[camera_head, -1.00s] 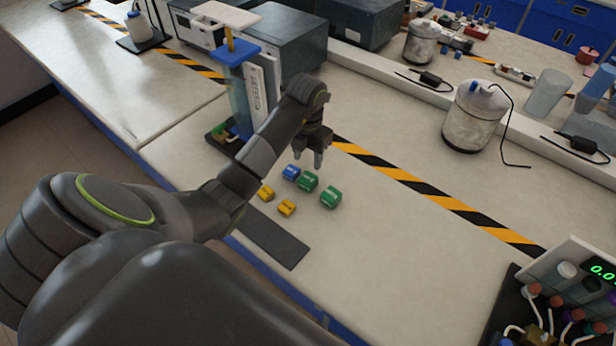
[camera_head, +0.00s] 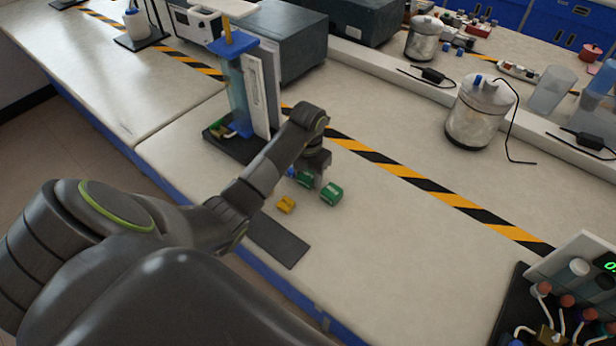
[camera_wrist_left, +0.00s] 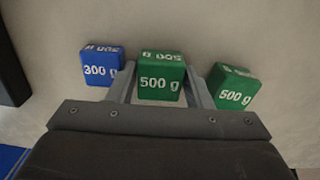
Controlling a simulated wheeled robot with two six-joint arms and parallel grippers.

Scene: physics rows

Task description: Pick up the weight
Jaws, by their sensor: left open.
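Two green 500 g weights lie on the bench; the left one (camera_head: 305,180) is partly behind my left gripper in the head view, the right one (camera_head: 331,194) is clear. My left gripper (camera_wrist_left: 160,78) is open and low over the bench. In the left wrist view, its fingers stand on either side of the middle green weight (camera_wrist_left: 161,86); I cannot tell whether they touch it. A blue 300 g weight (camera_wrist_left: 101,68) is just outside the left finger, and the other green weight (camera_wrist_left: 232,88) is just outside the right finger. My right gripper is not in view.
A yellow weight (camera_head: 286,204) lies nearer the dark mat (camera_head: 278,243) at the bench edge. A blue-topped apparatus (camera_head: 234,85) stands behind my arm. A metal canister (camera_head: 478,112) is at the back right. The bench right of the weights is clear.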

